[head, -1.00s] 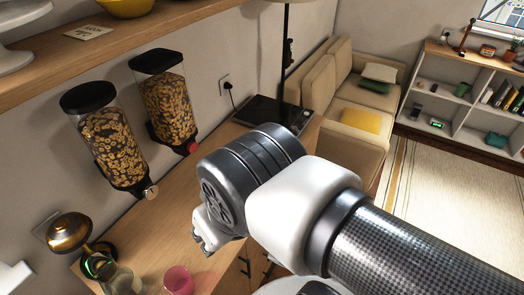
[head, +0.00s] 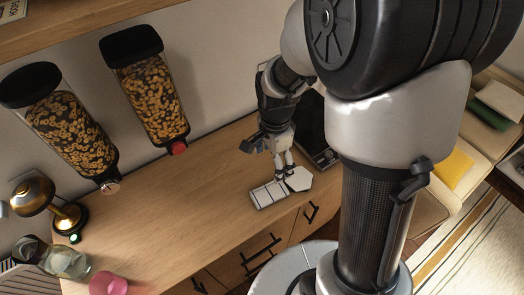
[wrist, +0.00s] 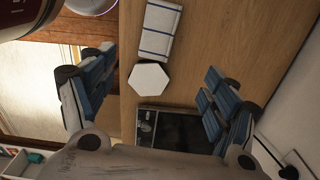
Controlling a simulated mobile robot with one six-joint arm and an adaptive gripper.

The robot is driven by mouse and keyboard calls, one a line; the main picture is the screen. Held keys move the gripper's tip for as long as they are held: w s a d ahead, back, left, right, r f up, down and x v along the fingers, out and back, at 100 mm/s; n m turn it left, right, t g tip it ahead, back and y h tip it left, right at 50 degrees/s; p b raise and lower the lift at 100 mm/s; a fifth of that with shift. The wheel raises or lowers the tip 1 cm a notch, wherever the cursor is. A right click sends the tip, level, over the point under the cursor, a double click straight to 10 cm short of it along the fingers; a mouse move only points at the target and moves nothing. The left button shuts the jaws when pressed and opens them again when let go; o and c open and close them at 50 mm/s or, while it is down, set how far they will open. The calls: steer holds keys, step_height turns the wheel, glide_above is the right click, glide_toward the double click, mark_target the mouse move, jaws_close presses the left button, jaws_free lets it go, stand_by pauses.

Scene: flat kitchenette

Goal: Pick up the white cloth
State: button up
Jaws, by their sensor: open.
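The white cloth (head: 266,195) lies folded flat on the wooden counter near its front edge. It has thin dark stripes, which look blue in the wrist view (wrist: 161,30). A white hexagonal piece (head: 299,179) lies right beside it; it also shows in the wrist view (wrist: 149,77). My gripper (head: 283,172) points down over the counter, close to the cloth and the hexagon. In the wrist view its fingers (wrist: 155,75) are wide apart with nothing between them. The hexagon is nearer the middle of the gap, and the cloth is farther up the picture. The exact height above the counter is unclear.
A black hob (head: 315,140) is behind and right of my gripper. Two cereal dispensers (head: 150,95) hang on the wall. A brass lamp (head: 68,215), a glass jar (head: 68,262) and a pink cup (head: 108,284) stand at the left. The counter's middle is clear.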

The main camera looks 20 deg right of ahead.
steer(key=b, duration=0.4)
glide_above(273, 190)
steer(key=f, duration=0.7)
steer(key=a+f, duration=0.1)
steer(key=f, duration=0.3)
steer(key=shift+f, duration=0.15)
steer(key=f+b, duration=0.1)
steer(key=f, duration=0.1)
steer(key=d+f+b, duration=0.1)
steer(key=f, duration=0.2)
steer(key=shift+f, duration=0.3)
steer(key=shift+r, duration=0.1)
steer(key=shift+c, duration=0.4)
steer(key=c, duration=1)
step_height(273, 190, up, 20)
steer(key=p, duration=0.6)
steer(key=shift+p, duration=0.3)
